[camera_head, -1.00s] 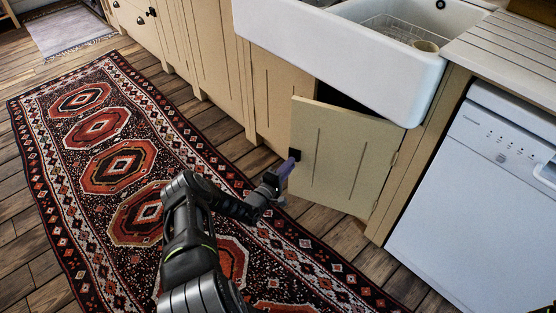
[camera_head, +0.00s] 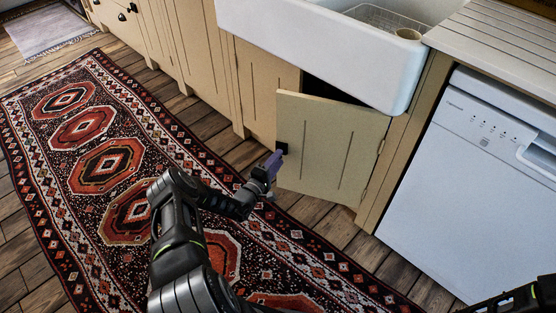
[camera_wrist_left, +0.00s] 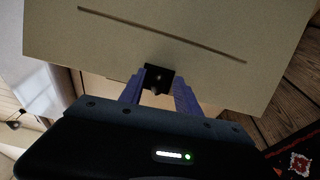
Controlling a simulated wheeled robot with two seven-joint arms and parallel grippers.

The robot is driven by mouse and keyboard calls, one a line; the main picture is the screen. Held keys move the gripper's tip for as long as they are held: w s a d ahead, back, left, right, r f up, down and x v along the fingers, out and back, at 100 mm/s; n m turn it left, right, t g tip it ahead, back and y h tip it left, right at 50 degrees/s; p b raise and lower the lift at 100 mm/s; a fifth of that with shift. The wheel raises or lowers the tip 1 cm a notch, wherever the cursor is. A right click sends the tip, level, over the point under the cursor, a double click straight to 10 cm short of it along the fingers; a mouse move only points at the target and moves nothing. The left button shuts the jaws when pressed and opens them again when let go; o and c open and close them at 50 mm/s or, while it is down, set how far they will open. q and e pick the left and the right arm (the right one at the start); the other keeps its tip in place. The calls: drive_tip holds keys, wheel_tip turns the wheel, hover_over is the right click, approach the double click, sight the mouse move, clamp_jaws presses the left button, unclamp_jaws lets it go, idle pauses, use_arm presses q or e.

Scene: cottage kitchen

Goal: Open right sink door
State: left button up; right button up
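The right sink door (camera_head: 325,150) is a beige panel under the white sink, standing partly open with its hinge side at the right. A dark gap shows above it. My left gripper (camera_head: 276,158) is at this handle. In the left wrist view its two purple fingers (camera_wrist_left: 158,92) stand apart on either side of the handle, with gaps showing beside the knob. The cabinet's inside is mostly hidden. My right gripper is out of view.
The white sink (camera_head: 310,50) overhangs the door. A white dishwasher (camera_head: 465,190) stands right of it. The closed left sink door (camera_head: 265,90) is beside it. A patterned rug (camera_head: 110,165) covers much of the wooden floor. Part of my right arm shows at the bottom right.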

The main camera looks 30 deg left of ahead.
use_arm(q)
drive_tip(key=s+p, duration=0.2)
drive_tip(key=s, duration=0.5)
drive_tip(key=shift+s+d, duration=0.15)
drive_tip(key=shift+c, duration=0.2)
